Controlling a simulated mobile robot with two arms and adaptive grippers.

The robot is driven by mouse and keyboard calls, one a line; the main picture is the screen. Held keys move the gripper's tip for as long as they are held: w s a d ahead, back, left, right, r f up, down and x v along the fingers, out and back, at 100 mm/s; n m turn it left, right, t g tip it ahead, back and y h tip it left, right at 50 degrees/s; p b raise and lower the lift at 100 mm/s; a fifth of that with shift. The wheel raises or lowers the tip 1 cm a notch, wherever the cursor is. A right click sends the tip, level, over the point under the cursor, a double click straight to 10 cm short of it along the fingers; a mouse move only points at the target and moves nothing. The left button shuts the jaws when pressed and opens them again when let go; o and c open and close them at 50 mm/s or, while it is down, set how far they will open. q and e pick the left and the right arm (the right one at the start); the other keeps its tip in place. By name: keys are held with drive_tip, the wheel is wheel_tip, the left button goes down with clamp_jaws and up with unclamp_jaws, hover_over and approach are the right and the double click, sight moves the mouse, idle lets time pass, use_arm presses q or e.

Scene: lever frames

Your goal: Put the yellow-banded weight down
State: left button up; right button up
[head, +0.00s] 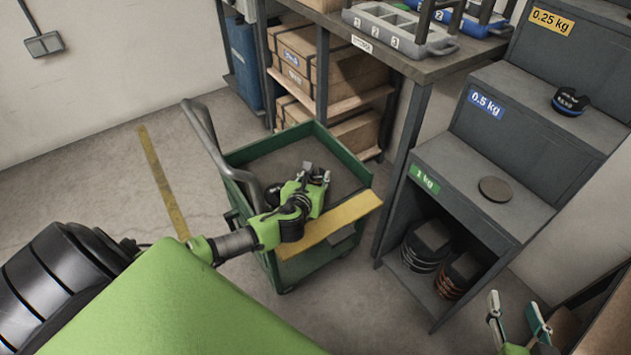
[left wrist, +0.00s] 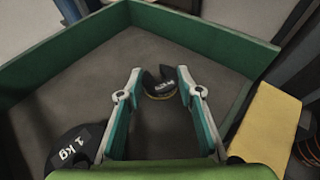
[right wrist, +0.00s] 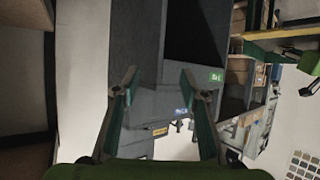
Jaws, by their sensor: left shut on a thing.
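My left gripper (head: 315,178) is over the green-walled cart (head: 240,160) in the head view. In the left wrist view my left gripper (left wrist: 160,82) is shut on the dark yellow-banded weight (left wrist: 160,93), whose yellow band shows at its lower edge. The weight is inside the cart's walls; I cannot tell whether it touches the grey cart floor (left wrist: 160,135). My right gripper (head: 518,312) is open and empty, low at the right in the head view; its parted fingers also show in the right wrist view (right wrist: 157,85).
A black 1 kg weight (left wrist: 70,152) lies left of my left gripper. A yellow ledge (head: 330,225) edges the cart. A stepped rack (head: 470,185) at right has labelled steps, a black weight (head: 570,101) and a disc (head: 495,189). A workbench (head: 420,68) stands behind.

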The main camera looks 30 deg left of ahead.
sight(315, 179)
use_arm(q)
drive_tip(key=shift+f, duration=0.45)
use_arm(e)
drive_tip(key=shift+w+a+r+t, duration=0.15)
drive_tip(key=shift+w+r+t, duration=0.15)
drive_tip(key=shift+r, duration=0.25)
drive_tip(key=shift+w+a+r+t, duration=0.15)
drive_tip(key=shift+w+r+t, duration=0.15)
drive_tip(key=shift+r, duration=0.3)
drive_tip(key=shift+w+a+r+t, duration=0.15)
drive_tip(key=shift+w+r+t, duration=0.15)
drive_tip(key=shift+r, duration=0.25)
use_arm(q)
drive_tip(key=shift+f, duration=0.1)
use_arm(e)
drive_tip(key=shift+r+y, duration=0.1)
drive_tip(key=shift+y, duration=0.2)
use_arm(q)
drive_tip(key=o, duration=1.4)
